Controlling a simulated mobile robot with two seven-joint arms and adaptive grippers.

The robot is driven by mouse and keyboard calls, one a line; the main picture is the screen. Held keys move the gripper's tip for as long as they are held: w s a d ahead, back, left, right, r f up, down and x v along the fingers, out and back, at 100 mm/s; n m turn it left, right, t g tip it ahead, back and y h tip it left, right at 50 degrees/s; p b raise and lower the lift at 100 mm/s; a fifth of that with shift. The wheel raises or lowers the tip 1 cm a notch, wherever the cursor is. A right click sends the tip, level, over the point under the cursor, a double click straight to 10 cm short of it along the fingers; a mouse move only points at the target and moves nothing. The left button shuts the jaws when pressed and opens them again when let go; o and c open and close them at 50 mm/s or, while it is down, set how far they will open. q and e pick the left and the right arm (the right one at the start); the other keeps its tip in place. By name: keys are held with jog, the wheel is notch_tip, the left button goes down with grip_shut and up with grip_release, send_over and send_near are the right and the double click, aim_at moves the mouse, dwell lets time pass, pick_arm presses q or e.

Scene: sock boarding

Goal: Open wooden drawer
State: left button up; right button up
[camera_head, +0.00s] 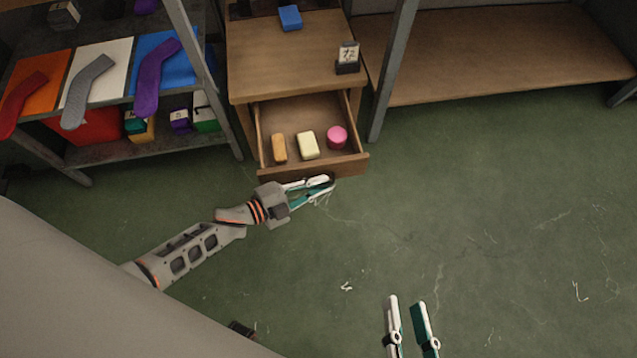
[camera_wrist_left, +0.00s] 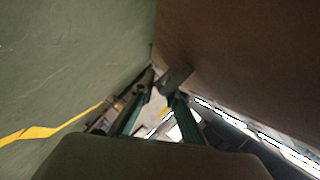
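The wooden drawer (camera_head: 325,168) is pulled out of the wooden cabinet (camera_head: 285,60), with its inside showing. An orange block (camera_head: 279,148), a pale yellow block (camera_head: 308,145) and a pink round piece (camera_head: 337,137) lie in it. My left gripper (camera_head: 326,183) is at the drawer's front, low against it. In the left wrist view the tips of my left gripper (camera_wrist_left: 163,88) are close together, with a small brownish handle (camera_wrist_left: 176,76) between them, beside the brown drawer front (camera_wrist_left: 230,55). My right gripper (camera_head: 407,302) is open and empty over the floor, away from the drawer.
A blue block (camera_head: 290,17) and a small sign (camera_head: 347,60) stand on the cabinet top. A rack at left holds coloured boards with a red sock (camera_head: 22,103), a grey sock (camera_head: 85,90) and a purple sock (camera_head: 157,78). The green floor (camera_head: 480,200) at right is mostly clear.

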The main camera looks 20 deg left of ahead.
pick_arm(q)
jog(key=v, duration=1.2)
jog(key=shift+f, duration=0.1)
